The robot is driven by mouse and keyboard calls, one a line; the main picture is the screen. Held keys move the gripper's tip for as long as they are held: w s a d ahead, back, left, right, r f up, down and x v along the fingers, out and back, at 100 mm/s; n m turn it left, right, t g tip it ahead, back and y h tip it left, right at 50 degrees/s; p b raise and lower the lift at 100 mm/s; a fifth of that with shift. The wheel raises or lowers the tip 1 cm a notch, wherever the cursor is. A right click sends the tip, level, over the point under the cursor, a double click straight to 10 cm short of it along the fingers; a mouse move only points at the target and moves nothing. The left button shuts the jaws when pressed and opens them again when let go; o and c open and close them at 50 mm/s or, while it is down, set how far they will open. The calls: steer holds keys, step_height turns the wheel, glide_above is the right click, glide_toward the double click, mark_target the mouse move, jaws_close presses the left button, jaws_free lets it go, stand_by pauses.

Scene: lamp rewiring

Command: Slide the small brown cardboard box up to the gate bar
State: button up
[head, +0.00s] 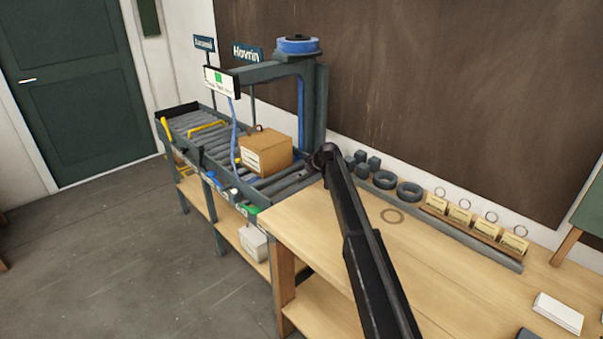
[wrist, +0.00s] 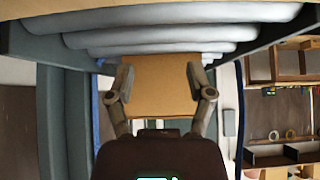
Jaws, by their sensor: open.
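The small brown cardboard box (head: 262,155) sits on the rollers of the conveyor, with a white label on its near side. In the wrist view the box (wrist: 160,98) lies between the two fingers of my gripper (wrist: 160,78). The fingers are spread, one at each side of the box; I cannot tell whether they touch it.
A grey frame (head: 313,105) with a blue reel (head: 297,45) rises behind the box. A blue cable (head: 235,130) hangs in front of it. A wooden bench (head: 335,225) adjoins on the right, with dark rings (head: 409,191) and tagged blocks (head: 459,212) along its back.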

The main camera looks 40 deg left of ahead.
steer(key=shift+s+d+r+p, duration=0.1)
steer(key=shift+d+r+p, duration=0.3)
steer(key=shift+d, duration=0.4)
steer(key=shift+d+r+p, duration=0.25)
steer(key=shift+d+r, duration=0.1)
steer(key=shift+d, duration=0.4)
